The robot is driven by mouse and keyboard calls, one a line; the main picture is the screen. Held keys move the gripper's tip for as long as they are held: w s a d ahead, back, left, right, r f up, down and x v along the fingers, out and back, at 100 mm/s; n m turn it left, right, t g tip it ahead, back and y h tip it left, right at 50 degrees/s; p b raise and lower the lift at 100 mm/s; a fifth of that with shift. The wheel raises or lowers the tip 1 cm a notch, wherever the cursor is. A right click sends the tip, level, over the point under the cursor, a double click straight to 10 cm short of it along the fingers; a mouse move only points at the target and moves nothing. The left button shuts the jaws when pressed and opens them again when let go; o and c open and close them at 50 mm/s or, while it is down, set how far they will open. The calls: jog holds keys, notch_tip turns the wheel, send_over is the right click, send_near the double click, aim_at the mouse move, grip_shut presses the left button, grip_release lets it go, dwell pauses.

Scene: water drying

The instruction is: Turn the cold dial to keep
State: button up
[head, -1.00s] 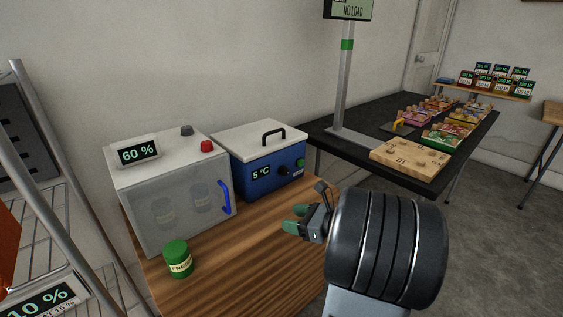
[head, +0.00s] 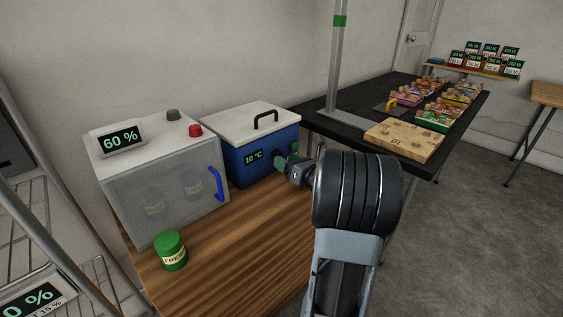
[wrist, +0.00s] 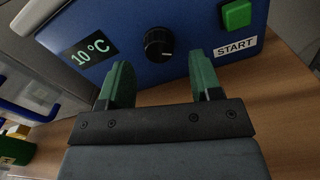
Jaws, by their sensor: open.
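The blue cold box (head: 262,155) with a white lid and black handle stands on the wooden table. Its display (head: 254,157) reads 10 °C, also in the wrist view (wrist: 90,51). The black dial (wrist: 159,45) is on its front face, between the display and the green START button (wrist: 236,14); a white mark on the dial points right. My gripper (head: 282,162) is at the box's front. In the wrist view its green fingers (wrist: 158,82) are open, one to each side below the dial, with nothing between them. In the head view the gripper hides the dial.
A grey glass-fronted cabinet (head: 160,190) reading 60 % with a blue handle stands left of the box. A green jar (head: 172,251) is in front of it. A black table (head: 350,108) with a wooden board is behind right.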

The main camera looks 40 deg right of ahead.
jog(key=shift+w+a, duration=0.2)
jog(key=shift+w, duration=1)
jog(key=shift+c, duration=0.4)
jog(key=c, duration=0.9)
jog(key=shift+o, duration=0.2)
